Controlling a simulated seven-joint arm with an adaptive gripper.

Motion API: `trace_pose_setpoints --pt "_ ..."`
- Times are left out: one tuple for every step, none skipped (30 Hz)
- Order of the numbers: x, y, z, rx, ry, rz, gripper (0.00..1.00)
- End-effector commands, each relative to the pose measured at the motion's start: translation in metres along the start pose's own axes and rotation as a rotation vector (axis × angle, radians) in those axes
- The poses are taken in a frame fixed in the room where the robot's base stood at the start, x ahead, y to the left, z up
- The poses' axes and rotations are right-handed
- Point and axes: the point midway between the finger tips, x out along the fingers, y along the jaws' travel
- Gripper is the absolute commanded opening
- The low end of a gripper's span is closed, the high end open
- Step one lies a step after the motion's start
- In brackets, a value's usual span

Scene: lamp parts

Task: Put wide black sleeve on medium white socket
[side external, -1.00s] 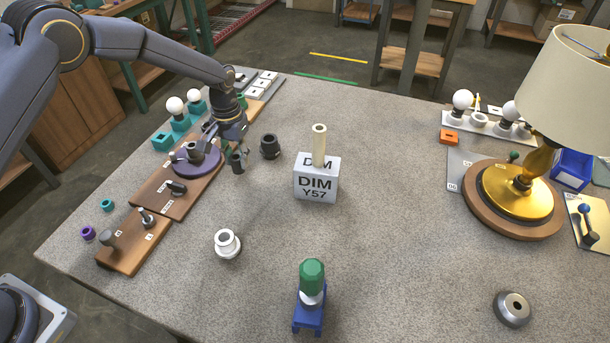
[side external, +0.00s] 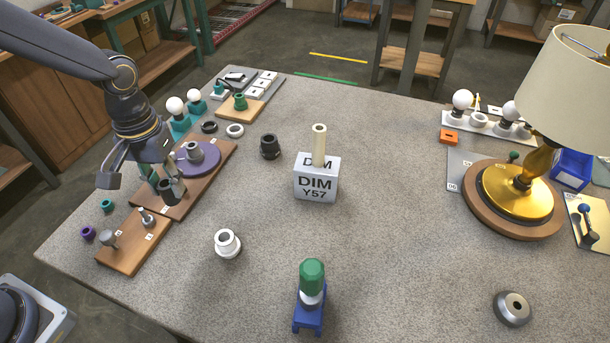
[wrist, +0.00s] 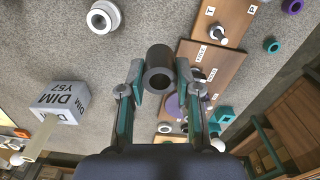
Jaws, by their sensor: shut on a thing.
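My gripper (wrist: 159,78) is shut on a black sleeve (wrist: 158,60), a short hollow cylinder with its open end facing the wrist camera. In the side external view my gripper (side external: 165,181) holds the sleeve (side external: 172,192) over the wooden boards at the left. A white socket (side external: 228,243), round with a raised collar and a dark bore, stands upright on the grey table, to the right of and nearer the camera than the sleeve. This socket also shows in the wrist view (wrist: 103,17), apart from the sleeve. Another black hollow part (side external: 269,147) stands left of the DIM block.
The DIM block (side external: 316,184) with a cream post stands mid-table. A blue stand with a green top (side external: 310,297) is at the front. Wooden boards (side external: 134,240) with small parts line the left edge. The table between the boards and the white socket is clear.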

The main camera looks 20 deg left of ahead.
Motion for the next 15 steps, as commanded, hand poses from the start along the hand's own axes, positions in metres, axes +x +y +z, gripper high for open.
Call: trace_pose_setpoints --pt "-0.009 0.003 0.019 -0.017 0.005 0.004 0.04" --pt "-0.014 0.003 0.031 -0.03 0.005 0.004 0.04" --pt "-0.02 0.004 0.047 -0.043 0.006 0.004 0.04" --pt "-0.025 0.004 0.058 -0.048 0.006 0.005 0.04" --pt "-0.029 0.004 0.07 -0.052 0.005 0.004 0.04" --pt "-0.035 0.004 0.083 -0.052 0.006 0.004 0.04" --pt "-0.038 0.004 0.093 -0.049 0.006 0.004 0.04" --pt "-0.041 0.004 0.101 -0.044 0.006 0.004 0.04" --pt "-0.045 0.003 0.112 -0.031 0.005 0.003 0.04" --pt "-0.048 0.003 0.118 -0.022 0.005 0.003 0.04" --pt "-0.051 0.004 0.123 -0.005 0.005 0.003 0.04" --pt "-0.054 0.004 0.13 0.018 0.004 0.002 0.04" --pt "-0.057 0.005 0.133 0.034 0.004 0.002 0.04" --pt "-0.059 0.008 0.135 0.049 0.003 0.002 0.04" --pt "-0.061 0.012 0.134 0.06 0.002 0.001 0.04"
